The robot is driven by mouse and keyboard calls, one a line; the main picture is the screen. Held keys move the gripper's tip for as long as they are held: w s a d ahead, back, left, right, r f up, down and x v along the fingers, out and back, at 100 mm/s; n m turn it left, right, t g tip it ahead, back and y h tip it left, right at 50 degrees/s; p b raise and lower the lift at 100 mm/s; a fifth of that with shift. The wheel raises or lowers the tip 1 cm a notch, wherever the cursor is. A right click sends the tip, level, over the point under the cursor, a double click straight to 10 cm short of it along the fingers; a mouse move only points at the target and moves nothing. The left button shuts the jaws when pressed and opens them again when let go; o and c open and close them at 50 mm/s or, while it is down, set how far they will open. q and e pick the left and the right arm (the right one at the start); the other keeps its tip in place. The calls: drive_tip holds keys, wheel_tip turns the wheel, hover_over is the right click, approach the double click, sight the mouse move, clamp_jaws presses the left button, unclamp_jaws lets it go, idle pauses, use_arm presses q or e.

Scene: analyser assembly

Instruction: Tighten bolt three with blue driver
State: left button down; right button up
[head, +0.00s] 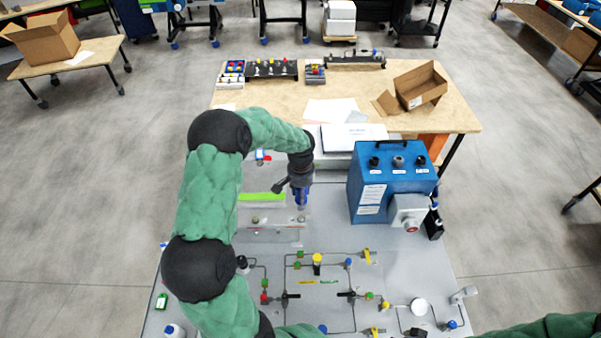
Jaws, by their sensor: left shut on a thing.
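My left gripper (299,182) is shut on a blue driver (302,198), which points down and stands roughly upright. It is above the back part of a clear plate (270,236) on the grey work surface. Small bolt-like spots show on or near the plate, but they are too small to tell which is bolt three. I cannot tell whether the driver tip touches a bolt. My right arm shows only as a green sleeve at the bottom right; its gripper is out of view.
A blue box (390,185) with knobs stands right of the driver. A panel of tubing and valves (330,290) covers the front of the surface. White boxes and papers (350,137) lie behind, with an open cardboard box (420,87) on the far bench.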

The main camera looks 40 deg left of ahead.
use_arm(q)
drive_tip(key=shift+w+a+f, duration=0.1)
drive_tip(key=shift+w+a, duration=0.05)
drive_tip(key=shift+w, duration=0.05)
drive_tip(key=shift+s+d+f+b, duration=0.25)
drive_tip(key=shift+f+b, duration=0.1)
drive_tip(key=shift+f, duration=0.15)
drive_tip(key=shift+w+a+f+b, duration=0.1)
drive_tip(key=shift+f+b, duration=0.25)
drive_tip(key=shift+f, duration=0.4)
drive_tip(key=shift+w+a+f+b, duration=0.1)
drive_tip(key=shift+f+b, duration=0.2)
drive_tip(key=shift+f, duration=0.45)
drive_tip(key=shift+f+b, duration=0.65)
drive_tip(key=shift+b, duration=0.05)
drive_tip(key=shift+s+f+b, duration=0.1)
drive_tip(key=shift+f+b, duration=0.15)
drive_tip(key=shift+b, duration=0.1)
drive_tip(key=shift+f+b, duration=0.85)
drive_tip(key=shift+f, duration=0.15)
